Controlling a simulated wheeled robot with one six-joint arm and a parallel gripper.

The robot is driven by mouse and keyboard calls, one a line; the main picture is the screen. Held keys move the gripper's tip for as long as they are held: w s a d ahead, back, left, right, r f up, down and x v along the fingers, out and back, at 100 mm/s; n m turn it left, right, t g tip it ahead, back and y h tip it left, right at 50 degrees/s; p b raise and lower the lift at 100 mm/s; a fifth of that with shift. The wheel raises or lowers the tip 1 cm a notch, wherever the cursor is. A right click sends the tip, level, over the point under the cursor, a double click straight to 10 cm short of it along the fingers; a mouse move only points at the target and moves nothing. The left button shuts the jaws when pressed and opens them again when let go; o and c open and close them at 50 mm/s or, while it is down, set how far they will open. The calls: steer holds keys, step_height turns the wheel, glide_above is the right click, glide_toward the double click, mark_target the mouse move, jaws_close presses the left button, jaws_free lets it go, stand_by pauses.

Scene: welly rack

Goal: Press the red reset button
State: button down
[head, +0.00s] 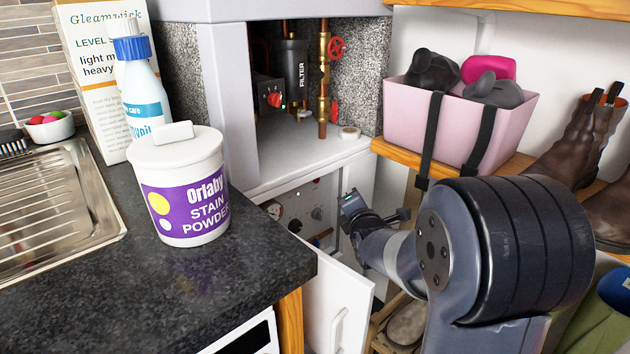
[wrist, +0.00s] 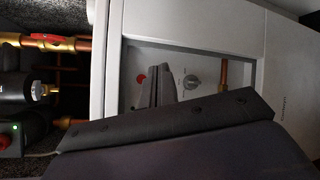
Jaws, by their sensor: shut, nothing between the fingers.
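The red reset button (wrist: 140,78) shows as a small red disc on a pale panel (wrist: 172,62) in the wrist view. A grey round knob (wrist: 191,80) sits to its right on the same panel. My gripper (wrist: 157,80) has its fingers together, with the tips appearing between the button and the knob; I cannot tell the gap to the panel. In the head view my gripper (head: 350,203) is at the right side of the open lower cabinet.
A white cabinet door (head: 338,308) hangs open below. A dark counter (head: 120,290) bears a stain powder tub (head: 182,190). A pink bin (head: 510,130) stands right.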

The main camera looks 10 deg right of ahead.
steer(key=w+a+p, duration=0.3)
steer(key=w+a, duration=0.2)
steer(key=w, duration=0.2)
steer(key=shift+w, duration=0.15)
stand_by(0.3)
stand_by(1.9)
steer(key=shift+w+a+r+p, duration=0.15)
steer(key=shift+w+p, duration=0.15)
steer(key=shift+p, duration=0.15)
